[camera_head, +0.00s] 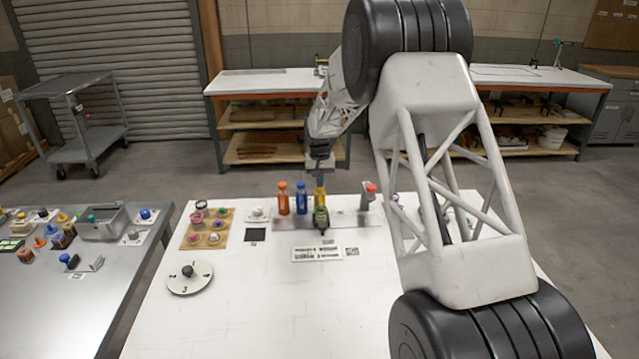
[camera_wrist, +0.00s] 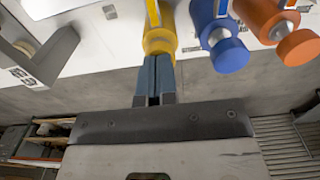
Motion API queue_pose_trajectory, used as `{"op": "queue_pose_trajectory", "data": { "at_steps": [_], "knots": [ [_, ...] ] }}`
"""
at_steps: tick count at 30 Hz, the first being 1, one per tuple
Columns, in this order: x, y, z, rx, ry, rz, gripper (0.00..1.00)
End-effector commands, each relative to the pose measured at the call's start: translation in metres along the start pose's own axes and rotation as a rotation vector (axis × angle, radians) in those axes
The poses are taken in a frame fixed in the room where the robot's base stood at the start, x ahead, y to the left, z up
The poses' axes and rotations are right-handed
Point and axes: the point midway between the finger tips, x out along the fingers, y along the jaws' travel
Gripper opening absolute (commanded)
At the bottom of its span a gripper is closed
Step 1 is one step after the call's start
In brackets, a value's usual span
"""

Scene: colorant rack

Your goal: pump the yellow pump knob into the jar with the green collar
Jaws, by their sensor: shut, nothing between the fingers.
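The yellow pump knob (camera_head: 320,183) is the rightmost of three coloured pumps in a row near the back of the white table. It also shows in the wrist view (camera_wrist: 159,38). My gripper (camera_head: 320,172) is shut and empty, its fingertips at the yellow knob's top. In the wrist view the closed fingers (camera_wrist: 155,62) overlap the knob's edge; I cannot tell whether they press it. A small dark jar with a greenish upper part (camera_head: 321,217) stands just in front of the yellow pump. Its collar is too small to see clearly.
A blue pump (camera_head: 301,199) and an orange pump (camera_head: 283,200) stand close to the yellow one. A red-topped device (camera_head: 369,193) is to the right. A tan board with several jars (camera_head: 207,228) and a numbered dial (camera_head: 190,278) are left. The table's front is clear.

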Motion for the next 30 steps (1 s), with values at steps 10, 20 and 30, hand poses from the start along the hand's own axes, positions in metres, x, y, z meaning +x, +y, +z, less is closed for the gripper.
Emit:
{"op": "queue_pose_trajectory", "data": {
  "at_steps": [10,20,30],
  "knots": [
    [0.005,0.000,0.000,0.000,-0.002,0.000,0.00],
    [0.000,0.000,0.000,0.000,-0.001,0.000,0.00],
    [-0.015,0.000,0.000,0.000,-0.001,0.000,0.00]
  ]
}}
